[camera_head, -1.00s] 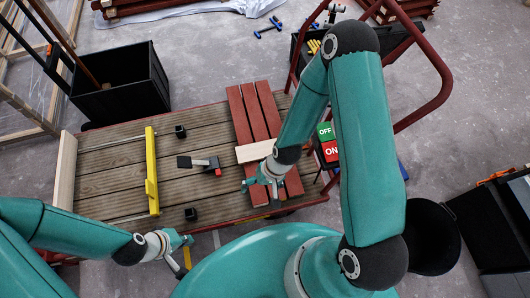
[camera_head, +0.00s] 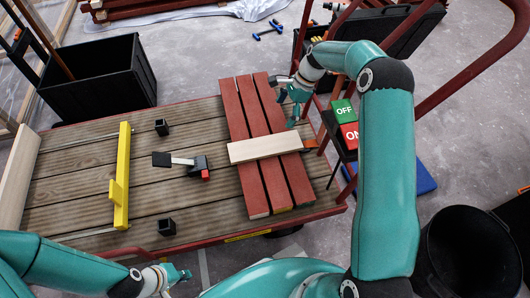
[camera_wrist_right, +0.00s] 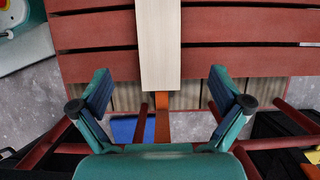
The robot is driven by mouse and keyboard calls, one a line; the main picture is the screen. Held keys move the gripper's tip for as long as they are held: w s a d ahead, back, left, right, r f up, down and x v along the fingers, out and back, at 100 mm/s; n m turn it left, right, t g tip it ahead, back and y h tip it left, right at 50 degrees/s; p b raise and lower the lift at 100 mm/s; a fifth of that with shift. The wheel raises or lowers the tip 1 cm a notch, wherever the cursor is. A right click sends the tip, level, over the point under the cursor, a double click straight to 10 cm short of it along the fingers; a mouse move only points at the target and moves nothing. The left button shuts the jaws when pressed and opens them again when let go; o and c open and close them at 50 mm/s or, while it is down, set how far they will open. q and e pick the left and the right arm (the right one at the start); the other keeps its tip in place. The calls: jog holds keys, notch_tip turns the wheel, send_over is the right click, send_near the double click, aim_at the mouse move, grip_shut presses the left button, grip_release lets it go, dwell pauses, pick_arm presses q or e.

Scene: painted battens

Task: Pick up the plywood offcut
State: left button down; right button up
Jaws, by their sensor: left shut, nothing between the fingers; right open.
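The pale plywood offcut (camera_head: 265,147) lies flat across three red-brown battens (camera_head: 283,188) on the slatted wooden deck. It also shows in the right wrist view (camera_wrist_right: 158,40), end-on between my open fingers. My right gripper (camera_head: 287,108) is open and empty, above the battens near the offcut's right end; I cannot tell the exact gap. It also shows in the right wrist view (camera_wrist_right: 160,88). My left gripper (camera_head: 180,275) is shut and empty, in front of the deck's near edge, away from the offcut.
A yellow bar (camera_head: 122,175), a hammer-like tool (camera_head: 182,162) and small black blocks (camera_head: 162,127) sit on the deck's left part. An orange strip (camera_head: 310,143) lies by the offcut's right end. The OFF/ON sign box (camera_head: 345,122) and red rail (camera_head: 470,70) stand right.

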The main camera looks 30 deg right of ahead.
jog(key=b, duration=0.3)
send_over(266, 145)
jog(key=d, duration=0.2)
notch_tip(266, 145, down, 10)
jog(key=shift+s+f, duration=0.1)
jog(key=shift+s, duration=0.05)
jog(key=b+x, duration=0.1)
jog(key=x, duration=0.1)
jog(key=b+x, duration=0.1)
jog(key=x, duration=0.1)
jog(key=shift+s+d+f+b, duration=0.1)
jog(key=shift+s+f+b, duration=0.05)
jog(key=shift+f+b, duration=0.25)
jog(key=shift+f, duration=0.25)
jog(key=shift+c, duration=0.2)
jog(key=shift+r, duration=0.1)
jog(key=c, duration=1.1)
